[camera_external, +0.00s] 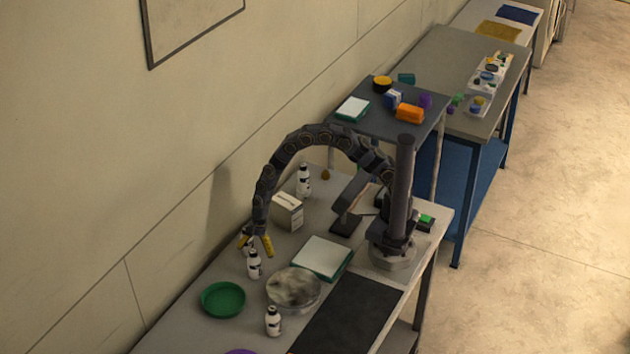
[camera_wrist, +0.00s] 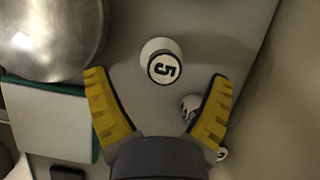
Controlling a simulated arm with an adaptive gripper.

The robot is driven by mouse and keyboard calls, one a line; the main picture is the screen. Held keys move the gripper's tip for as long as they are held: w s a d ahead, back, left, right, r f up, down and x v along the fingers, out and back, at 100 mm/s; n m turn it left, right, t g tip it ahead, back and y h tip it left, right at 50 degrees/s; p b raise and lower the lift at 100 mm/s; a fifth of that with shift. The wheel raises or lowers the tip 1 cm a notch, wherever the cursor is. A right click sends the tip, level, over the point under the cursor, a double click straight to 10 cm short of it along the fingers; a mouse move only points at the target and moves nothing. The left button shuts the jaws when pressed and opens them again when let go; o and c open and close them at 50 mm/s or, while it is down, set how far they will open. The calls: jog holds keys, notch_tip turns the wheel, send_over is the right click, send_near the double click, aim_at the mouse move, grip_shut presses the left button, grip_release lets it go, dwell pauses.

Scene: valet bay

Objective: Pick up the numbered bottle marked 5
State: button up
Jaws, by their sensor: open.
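The bottle marked 5 (camera_wrist: 164,67) shows from above in the wrist view, a white bottle with a black 5 on its round top. It stands ahead of and between my gripper's two yellow fingertips (camera_wrist: 158,78), which are spread wide with nothing held. In the external view my gripper (camera_external: 256,250) hangs low over the table, pointing down. A white bottle with a dark label (camera_external: 254,266) stands just below it there and appears to be the same one; its number cannot be read in that view. Another white bottle (camera_wrist: 189,103) is partly hidden behind the right finger.
A metal bowl (camera_external: 293,288) stands right of the bottle, a green dish (camera_external: 223,299) at its lower left. Other bottles stand near the front (camera_external: 273,322) and back (camera_external: 304,181). A white box (camera_external: 287,212) and white-topped tray (camera_external: 321,257) are nearby; the wall runs along the left.

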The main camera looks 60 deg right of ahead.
aim_at(254, 263)
jog(key=x, duration=0.4)
jog(key=shift+w+d+f, duration=0.1)
jog(key=shift+f, duration=0.2)
jog(key=c, duration=1.2)
jog(key=shift+r, duration=0.15)
